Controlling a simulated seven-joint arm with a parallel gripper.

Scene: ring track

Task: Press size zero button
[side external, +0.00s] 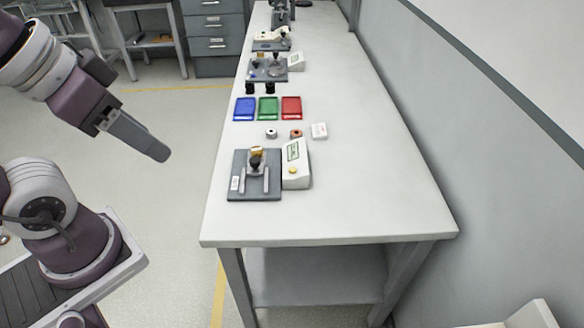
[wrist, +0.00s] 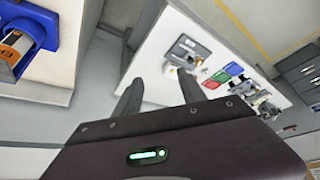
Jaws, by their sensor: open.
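My gripper (side external: 152,148) hangs in the air left of the white table, over the floor and well apart from everything on the table. In the wrist view its two fingers (wrist: 158,88) are spread with nothing between them. On the table, a white device (side external: 297,152) with a green-edged display and a round yellow button (side external: 292,170) stands beside a grey fixture plate (side external: 240,193). The plate also shows in the wrist view (wrist: 180,50), beyond the fingers. Markings on the buttons are too small to read, so I cannot tell which one is size zero.
Blue (side external: 244,108), green (side external: 268,108) and red (side external: 291,108) trays lie behind the fixture, with small rings and a white box (side external: 319,130) nearer. More fixtures stand farther back. The table's (side external: 360,190) front and right side are bare. A grey wall panel (side external: 470,110) runs along the right.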

